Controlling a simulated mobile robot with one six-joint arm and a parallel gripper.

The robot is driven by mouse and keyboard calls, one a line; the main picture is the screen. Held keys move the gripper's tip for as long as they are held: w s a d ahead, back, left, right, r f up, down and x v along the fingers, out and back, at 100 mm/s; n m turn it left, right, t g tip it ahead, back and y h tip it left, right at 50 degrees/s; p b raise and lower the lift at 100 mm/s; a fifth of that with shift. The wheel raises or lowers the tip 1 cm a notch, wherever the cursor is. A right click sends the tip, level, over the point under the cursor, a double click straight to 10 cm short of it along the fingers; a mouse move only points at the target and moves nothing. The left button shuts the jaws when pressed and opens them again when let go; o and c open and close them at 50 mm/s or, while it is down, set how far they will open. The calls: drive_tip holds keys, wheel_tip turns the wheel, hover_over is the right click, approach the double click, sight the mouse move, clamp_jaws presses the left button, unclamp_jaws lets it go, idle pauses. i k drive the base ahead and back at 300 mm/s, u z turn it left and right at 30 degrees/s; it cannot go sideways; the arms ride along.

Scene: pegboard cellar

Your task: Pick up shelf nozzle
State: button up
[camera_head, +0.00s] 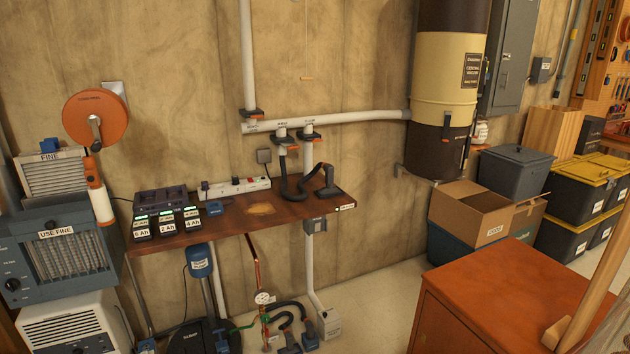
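A dark nozzle (327,181) sits at the right part of the wooden wall shelf (232,222). It stands at the end of a short black hose (287,181), which hangs from the white pipe fitting above the shelf. The nozzle looks upright, with its wider end down on the shelf top. My gripper is not in view, and nothing is seen holding the nozzle.
Battery chargers (165,213) and a white power strip (235,187) share the shelf. A vertical white pipe (309,260) runs below it. More hoses (287,315) lie on the floor. An orange-brown cabinet (500,285) fills the front right; pale floor (375,305) is open left of it.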

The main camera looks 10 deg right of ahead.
sight(329, 169)
drive_tip(key=u, duration=0.5)
drive_tip(key=i, duration=1.3)
drive_tip(key=u, duration=0.05)
